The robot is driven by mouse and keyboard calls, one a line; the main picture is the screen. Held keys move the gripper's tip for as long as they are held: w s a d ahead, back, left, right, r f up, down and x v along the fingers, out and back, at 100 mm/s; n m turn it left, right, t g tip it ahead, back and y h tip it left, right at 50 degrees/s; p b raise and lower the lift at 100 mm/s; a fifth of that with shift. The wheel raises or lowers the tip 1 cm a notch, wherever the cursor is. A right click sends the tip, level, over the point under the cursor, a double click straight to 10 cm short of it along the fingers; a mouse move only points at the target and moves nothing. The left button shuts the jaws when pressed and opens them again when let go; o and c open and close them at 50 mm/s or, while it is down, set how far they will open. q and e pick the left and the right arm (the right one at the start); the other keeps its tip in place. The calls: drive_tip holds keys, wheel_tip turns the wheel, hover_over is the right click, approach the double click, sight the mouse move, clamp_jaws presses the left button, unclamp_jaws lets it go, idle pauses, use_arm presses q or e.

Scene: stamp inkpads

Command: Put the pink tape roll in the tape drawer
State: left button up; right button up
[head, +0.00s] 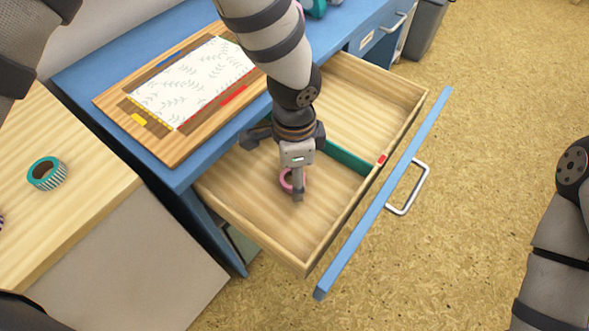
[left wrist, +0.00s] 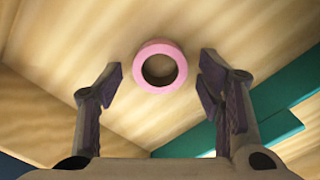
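The pink tape roll (head: 286,181) lies flat on the wooden floor of the open drawer (head: 325,215), in the compartment on the near side of the teal divider (head: 348,158). In the left wrist view the whole pink ring (left wrist: 160,48) shows between and beyond the fingers, touched by neither. My left gripper (head: 296,186) points down over the roll and partly hides it in the head view. Its fingers (left wrist: 160,78) are spread wide and empty. My right gripper is out of view; only part of my right arm shows at the right edge.
A teal striped tape roll (head: 47,173) stands on the wooden surface at left. A wooden board (head: 105,99) with patterned paper lies on the blue desk (head: 75,80). The drawer's blue front (head: 340,268) sticks out over open floor. A grey bin (head: 427,30) stands behind.

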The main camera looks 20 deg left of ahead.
use_arm(q)
wheel_tip(320, 180, up, 12)
drive_tip(key=p, duration=0.2)
drive_tip(key=shift+r, duration=0.2)
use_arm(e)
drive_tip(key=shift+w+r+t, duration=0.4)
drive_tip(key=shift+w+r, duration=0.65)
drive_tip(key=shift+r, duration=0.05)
use_arm(q)
drive_tip(key=shift+s, duration=0.1)
